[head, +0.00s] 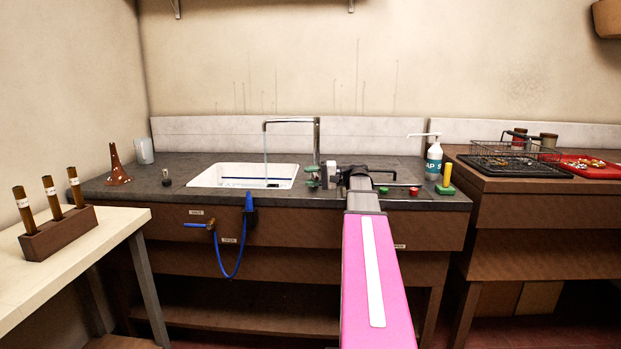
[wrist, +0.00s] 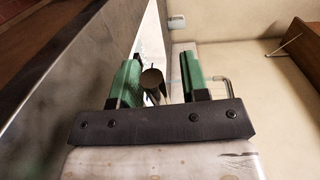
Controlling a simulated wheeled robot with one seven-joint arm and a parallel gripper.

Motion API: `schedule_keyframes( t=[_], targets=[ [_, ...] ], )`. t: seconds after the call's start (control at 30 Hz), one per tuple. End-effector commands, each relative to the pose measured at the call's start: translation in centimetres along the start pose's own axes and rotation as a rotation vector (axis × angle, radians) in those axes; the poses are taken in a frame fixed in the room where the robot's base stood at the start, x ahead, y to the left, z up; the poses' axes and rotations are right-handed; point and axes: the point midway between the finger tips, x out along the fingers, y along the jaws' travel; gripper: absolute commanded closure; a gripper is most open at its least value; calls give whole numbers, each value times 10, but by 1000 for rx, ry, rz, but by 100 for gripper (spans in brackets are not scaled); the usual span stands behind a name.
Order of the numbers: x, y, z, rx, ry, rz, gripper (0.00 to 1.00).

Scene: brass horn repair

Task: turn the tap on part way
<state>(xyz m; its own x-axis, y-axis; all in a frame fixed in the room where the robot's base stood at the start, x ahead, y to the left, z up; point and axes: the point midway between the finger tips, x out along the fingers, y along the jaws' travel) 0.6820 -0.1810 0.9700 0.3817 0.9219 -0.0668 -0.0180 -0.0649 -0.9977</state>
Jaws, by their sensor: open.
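The tap (head: 317,140) is a chrome column with a square-bent spout at the back of the sink. A thin stream of water (head: 266,155) shows below its spout. The white sink (head: 205,177) is set into the dark counter. My gripper (head: 320,178) is at the sink's right edge, in front of the tap's column. In the wrist view my gripper (wrist: 160,60) is open, and a dark round-ended piece (wrist: 152,78) stands between its green fingers, apart from the right one. It may be the tap's handle; I cannot tell if it touches the left finger. The spout (wrist: 223,80) shows beyond.
A soap bottle (head: 433,162), a green sponge (head: 446,189) and small red and green items are on the counter to the right. A brown funnel (head: 117,168) and grey cup (head: 145,151) stand left. A blue hose (head: 240,262) hangs at the front.

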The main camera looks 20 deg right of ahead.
Motion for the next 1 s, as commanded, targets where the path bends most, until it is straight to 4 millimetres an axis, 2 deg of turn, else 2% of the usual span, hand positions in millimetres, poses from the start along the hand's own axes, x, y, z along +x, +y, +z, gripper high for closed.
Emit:
schedule_keyframes(
  t=[0.17, 0.6, 0.8, 1.0],
  targets=[
    [-13, 0, 0, 0, 2, 0, 59],
    [-89, 0, -1, 0, 1, 0, 59],
    [-106, 0, 0, 0, 0, 0, 59],
    [-108, 0, 0, 0, -1, 0, 59]
  ],
)
